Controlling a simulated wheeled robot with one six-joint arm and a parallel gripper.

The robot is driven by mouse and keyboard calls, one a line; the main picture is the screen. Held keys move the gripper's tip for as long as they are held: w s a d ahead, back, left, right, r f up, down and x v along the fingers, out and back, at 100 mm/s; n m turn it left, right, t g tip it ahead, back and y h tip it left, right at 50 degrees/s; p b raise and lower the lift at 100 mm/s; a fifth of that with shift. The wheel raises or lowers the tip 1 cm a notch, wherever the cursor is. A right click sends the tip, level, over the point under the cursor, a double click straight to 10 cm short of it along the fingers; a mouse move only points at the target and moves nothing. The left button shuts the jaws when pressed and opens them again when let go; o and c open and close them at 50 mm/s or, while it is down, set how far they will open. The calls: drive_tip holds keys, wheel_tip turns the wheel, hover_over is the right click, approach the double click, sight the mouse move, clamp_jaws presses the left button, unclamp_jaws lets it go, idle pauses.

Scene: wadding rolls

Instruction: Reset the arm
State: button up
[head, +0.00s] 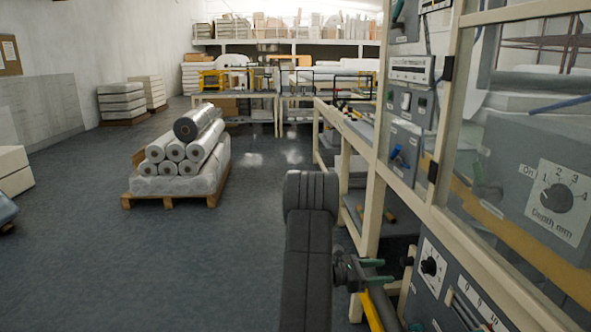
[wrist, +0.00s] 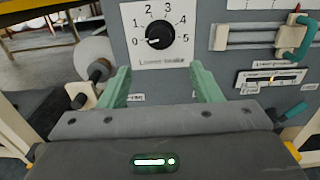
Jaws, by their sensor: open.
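My gripper (head: 377,271) is at the lower right of the head view, in front of the lower grey control panel (head: 420,295). My arm reaches up the middle of that view. In the wrist view the two green fingers of my gripper (wrist: 162,80) stand wide apart with nothing between them. Beyond them is a black dial knob (wrist: 159,34) on a white plate with numbers, labelled "Lower heater" as far as I can read. Its white mark points left, near 0. The fingers look apart from the knob.
A cream machine frame (head: 372,205) and upper panels with a depth dial (head: 557,198) fill the right side. A pallet (head: 175,201) with wrapped rolls (head: 190,152) stands left of my arm. A slider (wrist: 262,36) is beside the knob.

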sight(423, 268)
drive_tip(key=d, duration=1.2)
drive_tip(key=shift+w+d, duration=0.25)
drive_tip(key=shift+w, duration=0.15)
drive_tip(key=shift+a+m+b, duration=0.1)
drive_tip(key=shift+m+b, duration=0.25)
drive_tip(key=shift+m, duration=0.05)
drive_tip(key=shift+a+m, duration=0.1)
drive_tip(key=shift+m, duration=0.7)
drive_tip(key=m+b, duration=0.1)
drive_tip(key=m, duration=0.5)
drive_tip(key=shift+m, duration=0.3)
drive_tip(key=m+p, duration=0.1)
drive_tip(key=m, duration=0.2)
drive_tip(key=shift+r+m, duration=0.15)
drive_tip(key=shift+m, duration=0.15)
drive_tip(key=m+p, duration=0.2)
drive_tip(key=m, duration=0.1)
drive_tip(key=shift+a+m, duration=0.3)
drive_tip(key=shift+a, duration=0.3)
